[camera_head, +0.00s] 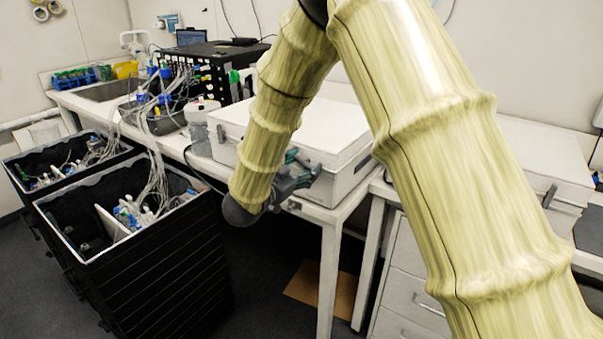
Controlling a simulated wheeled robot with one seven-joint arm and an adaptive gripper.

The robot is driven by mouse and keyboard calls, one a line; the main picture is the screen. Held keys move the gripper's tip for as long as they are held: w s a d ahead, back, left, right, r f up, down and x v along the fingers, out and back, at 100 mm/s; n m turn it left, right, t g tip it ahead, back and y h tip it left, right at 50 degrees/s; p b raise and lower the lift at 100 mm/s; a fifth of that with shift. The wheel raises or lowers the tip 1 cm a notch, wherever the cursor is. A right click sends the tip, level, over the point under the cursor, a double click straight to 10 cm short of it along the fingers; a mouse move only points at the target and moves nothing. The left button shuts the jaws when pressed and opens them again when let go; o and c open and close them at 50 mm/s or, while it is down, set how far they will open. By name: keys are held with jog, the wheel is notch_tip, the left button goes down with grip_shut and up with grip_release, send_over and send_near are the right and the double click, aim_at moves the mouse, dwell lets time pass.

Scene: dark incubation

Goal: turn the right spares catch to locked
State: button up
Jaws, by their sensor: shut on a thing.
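The spares case (345,125) is a white-lidded box with a grey lower body on the bench. My gripper (302,172) is at the right part of its front face, with dark green-grey fingers. It is shut on the right spares catch, which the fingers hide, so I cannot tell how far it is turned. My arm crosses in front of the case and covers the middle of its front. A small dark catch (221,133) shows at the left of the front.
Two black crates (165,260) with tubes and bottles stand on the floor at left. A white jar (201,125) stands left of the case. Another white case (530,165) sits on the right bench, above drawers (410,295). A brown sheet (325,290) lies on the floor.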

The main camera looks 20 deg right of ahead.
jog(key=m+b, duration=0.4)
jog(key=shift+f+m+b, duration=0.3)
jog(key=shift+f+b, duration=0.05)
jog(key=shift+b, duration=0.05)
jog(key=m+b, duration=0.3)
jog(key=b, duration=0.1)
jog(key=shift+m, duration=0.4)
jog(key=m+b, duration=0.3)
jog(key=b, duration=0.2)
jog(key=shift+m, duration=0.4)
jog(key=shift+r+m+b, duration=0.15)
jog(key=shift+m+b, duration=0.75)
jog(key=shift+b, duration=0.3)
jog(key=shift+r, duration=0.1)
jog(key=o, duration=1)
